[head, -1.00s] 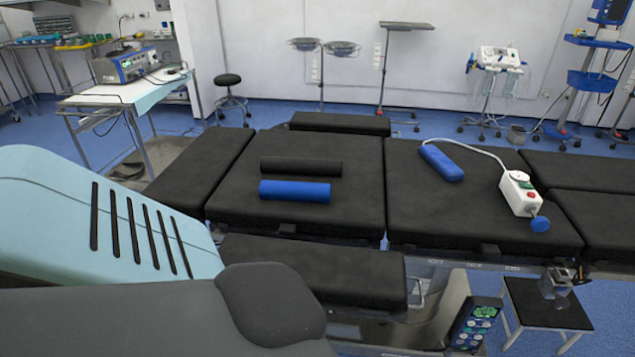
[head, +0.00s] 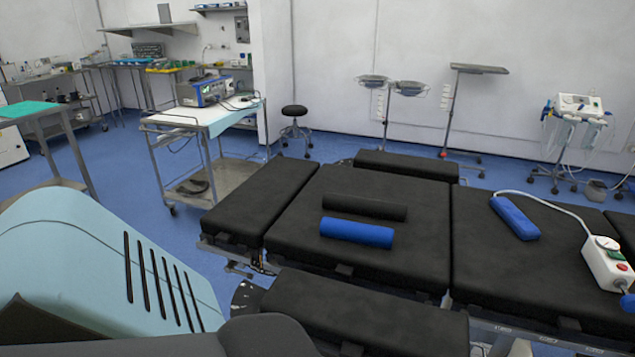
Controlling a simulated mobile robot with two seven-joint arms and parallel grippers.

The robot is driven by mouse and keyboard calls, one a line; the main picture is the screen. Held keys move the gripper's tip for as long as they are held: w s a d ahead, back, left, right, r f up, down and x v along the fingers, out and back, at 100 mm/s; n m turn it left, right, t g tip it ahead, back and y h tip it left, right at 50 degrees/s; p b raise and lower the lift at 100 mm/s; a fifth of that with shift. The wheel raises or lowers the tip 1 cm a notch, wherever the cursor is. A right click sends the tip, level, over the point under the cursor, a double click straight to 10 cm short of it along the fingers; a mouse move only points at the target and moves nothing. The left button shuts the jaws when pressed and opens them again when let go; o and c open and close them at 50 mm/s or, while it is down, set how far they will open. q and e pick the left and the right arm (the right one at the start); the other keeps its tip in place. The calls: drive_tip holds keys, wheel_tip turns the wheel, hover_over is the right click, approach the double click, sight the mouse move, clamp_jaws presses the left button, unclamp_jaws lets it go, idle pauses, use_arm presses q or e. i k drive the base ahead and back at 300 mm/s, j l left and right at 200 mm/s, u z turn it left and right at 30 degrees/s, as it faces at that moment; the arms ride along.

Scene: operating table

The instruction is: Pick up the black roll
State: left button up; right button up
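The black roll (head: 364,207) lies on the black padded operating table (head: 420,262), on its middle-left section. A blue roll (head: 356,232) lies just in front of it, roughly parallel and very close; I cannot tell if they touch. Neither of my grippers shows in the head view. Part of my own light blue and grey body fills the lower left.
A blue pad (head: 515,218) and a white control box (head: 606,262) joined by a cable lie on the table's right part. A trolley with a device (head: 203,92) and a stool (head: 295,112) stand behind. Blue floor (head: 150,215) is clear at the left.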

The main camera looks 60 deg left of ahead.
sight(394, 212)
drive_tip(key=u, duration=2.2)
drive_tip(key=i+l, duration=0.15)
drive_tip(key=l, duration=0.15)
drive_tip(key=i+l, duration=0.15)
drive_tip(key=l, duration=0.2)
drive_tip(key=i+l, duration=0.15)
drive_tip(key=l, duration=0.15)
drive_tip(key=i+l, duration=0.15)
drive_tip(key=l, duration=0.2)
